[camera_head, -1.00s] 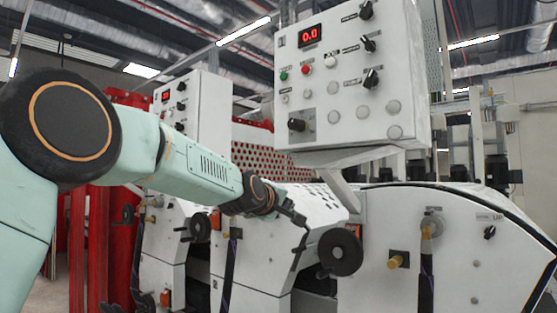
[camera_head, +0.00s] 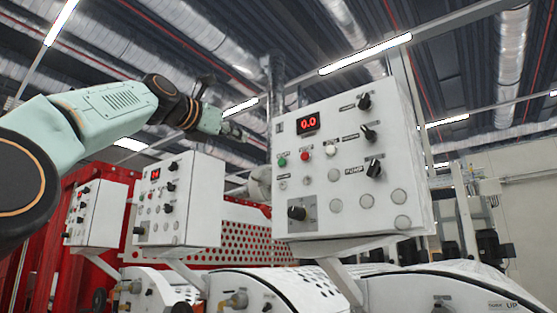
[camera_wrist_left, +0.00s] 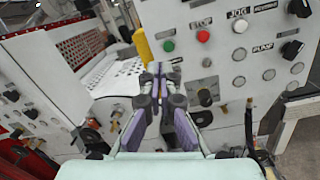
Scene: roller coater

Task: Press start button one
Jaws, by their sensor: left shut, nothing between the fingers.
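The nearest white control panel (camera_head: 345,215) carries a green button (camera_head: 282,162), a red button (camera_head: 304,156) and a white button (camera_head: 331,150) below a red 0.0 display. In the left wrist view the green button (camera_wrist_left: 168,46) is left of the red button (camera_wrist_left: 203,36), labelled STOP, and the white button (camera_wrist_left: 239,26), labelled JOG. The green button's label is not readable. My left gripper (camera_head: 238,132) is shut and empty, raised to the upper left of the green button. In the wrist view its fingertips (camera_wrist_left: 155,70) are just below and left of that button, apart from the panel.
Two similar panels (camera_head: 180,200) and (camera_head: 97,212) stand farther left on machine housings. The near panel has several black knobs (camera_head: 370,132) to the right of the buttons. A red perforated guard (camera_head: 245,235) is behind. Open air lies left of the near panel.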

